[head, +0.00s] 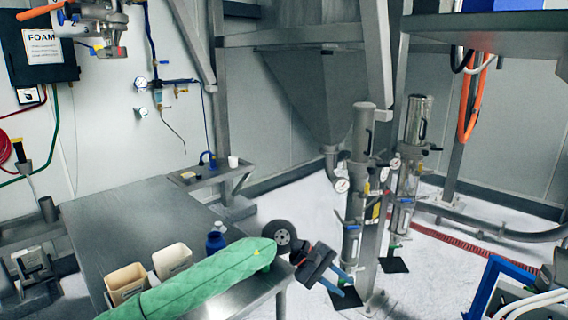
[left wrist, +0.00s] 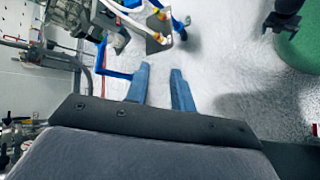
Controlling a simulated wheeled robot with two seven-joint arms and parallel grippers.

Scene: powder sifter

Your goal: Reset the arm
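My left arm comes in from the lower left of the head view in a padded green sleeve. It reaches over the right front edge of the table. My left gripper (head: 347,287) has a dark body and two blue fingers that point down to the right, over the pale floor. In the left wrist view the two blue fingers of the left gripper (left wrist: 160,72) stand apart with nothing between them. The pale speckled floor shows beyond them.
A steel table (head: 135,225) carries two open bins, the near one (head: 127,281) and the far one (head: 172,260), and a blue bottle (head: 216,240). Steel cylinders (head: 353,190) with valves stand behind the gripper. A blue-framed unit (head: 484,290) with white hoses is at lower right.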

